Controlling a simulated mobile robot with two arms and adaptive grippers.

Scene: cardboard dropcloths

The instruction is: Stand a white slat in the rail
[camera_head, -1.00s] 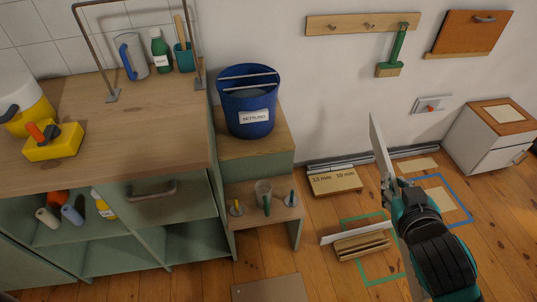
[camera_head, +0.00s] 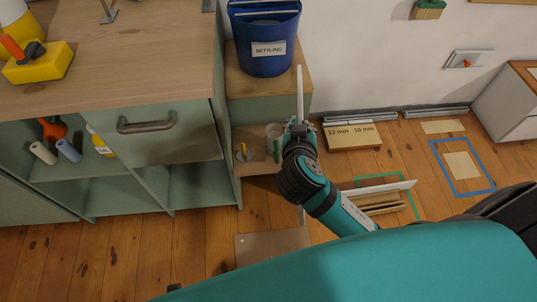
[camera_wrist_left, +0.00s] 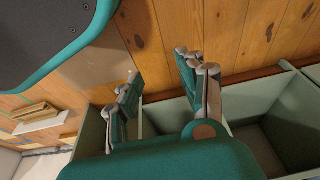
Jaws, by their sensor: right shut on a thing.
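My right gripper (camera_head: 300,127) is shut on a white slat (camera_head: 300,92). The slat points up above the fingers, and its lower end shows below my wrist. The grooved wooden rail (camera_head: 378,205) lies on the floor inside a green taped outline, to the right of the held slat and apart from it. Another white slat (camera_head: 392,186) runs on edge along the rail's far side; I cannot tell whether it sits in a groove. The rail also shows in the left wrist view (camera_wrist_left: 32,109). My left gripper (camera_wrist_left: 163,80) is open and empty above the floor, beside the green cabinet.
A green cabinet (camera_head: 150,190) fills the left. A blue bucket (camera_head: 265,55) stands on a step unit, with a cup (camera_head: 275,140) on its lower shelf.

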